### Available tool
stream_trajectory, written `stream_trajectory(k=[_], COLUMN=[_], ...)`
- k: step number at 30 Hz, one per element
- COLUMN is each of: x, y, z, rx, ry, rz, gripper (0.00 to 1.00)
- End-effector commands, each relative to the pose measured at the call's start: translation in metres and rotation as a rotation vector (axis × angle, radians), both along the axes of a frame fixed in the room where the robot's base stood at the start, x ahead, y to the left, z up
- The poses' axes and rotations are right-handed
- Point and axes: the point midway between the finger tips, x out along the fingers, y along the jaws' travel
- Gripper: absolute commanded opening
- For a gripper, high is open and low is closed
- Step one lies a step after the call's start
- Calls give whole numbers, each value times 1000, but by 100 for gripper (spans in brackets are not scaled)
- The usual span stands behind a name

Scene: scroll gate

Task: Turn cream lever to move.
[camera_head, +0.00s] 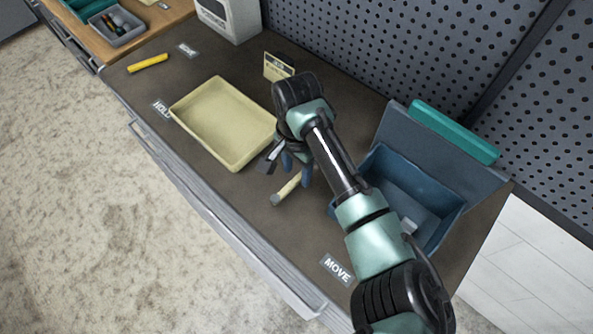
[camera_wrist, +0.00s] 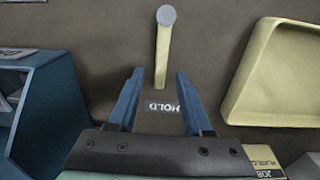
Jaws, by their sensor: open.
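The cream lever (camera_head: 287,189) is a short cream bar with a grey end cap, on the dark bench between the tray and the blue bin. It also shows in the wrist view (camera_wrist: 163,52), its cap at the top and its other end reaching between my fingertips. A HOLD label (camera_wrist: 162,107) lies near that inner end. A MOVE label (camera_head: 337,269) lies near the front right of the bench. My gripper (camera_head: 287,166) is open over the lever's inner end. In the wrist view its two blue fingers (camera_wrist: 158,76) stand either side of the bar, apart from it.
A cream tray (camera_head: 222,122) lies left of the lever, with another HOLD label (camera_head: 161,110) beyond it. A blue bin (camera_head: 413,198) with a raised lid stands right, close to my arm. A small cream card (camera_head: 278,67) stands behind my gripper. A perforated panel (camera_head: 395,45) bounds the back.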

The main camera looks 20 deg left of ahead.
Motion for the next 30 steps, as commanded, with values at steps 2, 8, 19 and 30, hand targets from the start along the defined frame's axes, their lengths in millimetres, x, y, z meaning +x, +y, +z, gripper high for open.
stream_trajectory(k=[2,8,19,30], x=[0,0,0,0], y=[0,0,1,1], z=[-9,-20,-20,-20], rx=[-2,0,1,1], ry=[2,0,0,0], rz=[0,1,2,2], gripper=[50,50,27,0])
